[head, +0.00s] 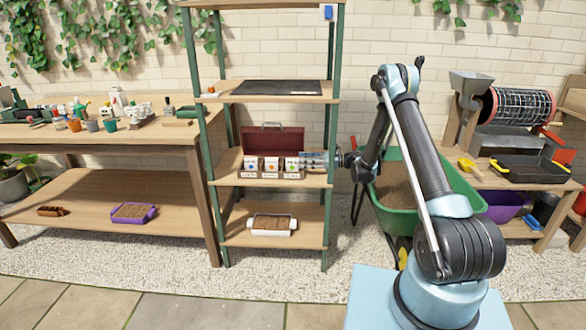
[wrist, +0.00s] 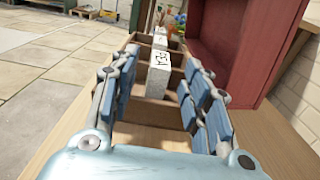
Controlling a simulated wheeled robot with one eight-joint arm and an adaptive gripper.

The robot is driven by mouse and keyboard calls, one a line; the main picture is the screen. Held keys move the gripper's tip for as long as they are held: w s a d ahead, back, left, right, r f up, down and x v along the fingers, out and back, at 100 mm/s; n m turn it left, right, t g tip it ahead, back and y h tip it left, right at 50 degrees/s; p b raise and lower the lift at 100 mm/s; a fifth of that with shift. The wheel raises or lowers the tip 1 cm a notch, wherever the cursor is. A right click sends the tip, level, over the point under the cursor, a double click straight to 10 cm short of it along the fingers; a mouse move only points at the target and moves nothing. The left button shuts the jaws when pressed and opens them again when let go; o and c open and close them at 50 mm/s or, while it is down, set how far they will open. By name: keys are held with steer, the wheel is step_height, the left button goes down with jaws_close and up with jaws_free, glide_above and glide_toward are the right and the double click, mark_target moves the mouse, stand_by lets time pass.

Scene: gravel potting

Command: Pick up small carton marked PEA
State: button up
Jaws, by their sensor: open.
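A small white carton marked PEA (wrist: 159,75) stands upright in a wooden divided tray (wrist: 178,139) in the wrist view. My gripper (wrist: 162,62) is open, with its blue-padded fingers on either side of the carton's line and no clear contact. In the head view my gripper (head: 316,160) is at the right end of the tray on the middle shelf. Three small cartons show there, the rightmost (head: 291,163) closest to my gripper; their lettering is too small to read.
A red open box (head: 273,138) stands right behind the tray; its wall (wrist: 222,45) runs along the right in the wrist view. Green shelf posts (head: 333,120) flank the shelf. A green wheelbarrow (head: 430,215) stands to the right.

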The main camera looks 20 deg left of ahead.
mark_target(292, 159)
steer(key=shift+x, duration=2.95)
jaws_close()
